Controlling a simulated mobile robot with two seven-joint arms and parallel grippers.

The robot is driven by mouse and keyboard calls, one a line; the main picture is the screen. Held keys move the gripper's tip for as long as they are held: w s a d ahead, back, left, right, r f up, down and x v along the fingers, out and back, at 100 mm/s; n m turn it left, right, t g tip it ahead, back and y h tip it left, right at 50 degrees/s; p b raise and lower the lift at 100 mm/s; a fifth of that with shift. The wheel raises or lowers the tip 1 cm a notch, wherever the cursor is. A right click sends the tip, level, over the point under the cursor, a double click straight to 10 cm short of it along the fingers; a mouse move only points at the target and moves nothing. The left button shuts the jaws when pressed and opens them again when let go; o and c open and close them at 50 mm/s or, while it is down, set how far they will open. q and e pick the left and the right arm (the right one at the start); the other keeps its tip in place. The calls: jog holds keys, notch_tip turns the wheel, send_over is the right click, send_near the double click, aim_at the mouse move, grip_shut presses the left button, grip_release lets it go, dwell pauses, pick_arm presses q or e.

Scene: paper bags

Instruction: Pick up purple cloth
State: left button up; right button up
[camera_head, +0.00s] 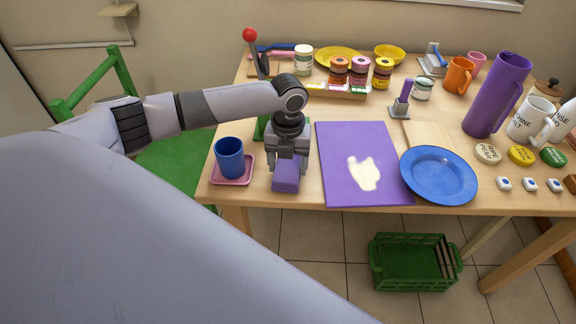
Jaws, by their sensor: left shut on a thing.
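The purple cloth (286,178) is a small folded stack near the front edge of the wooden table. My left gripper (288,158) points down over it and is shut on its upper part. The cloth hangs just below the fingers; I cannot tell whether it still touches the table. My right gripper is not in view.
A blue cup (230,158) on a pink tray (246,172) stands close left of the cloth. A purple mat (345,145) lies close right, with a blue plate (438,174) beyond it. Jars and a tall purple jug (494,95) stand farther back and right.

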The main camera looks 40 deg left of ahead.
aim_at(288, 164)
pick_arm(q)
notch_tip(288, 164, up, 19)
jog(key=shift+p, duration=0.45)
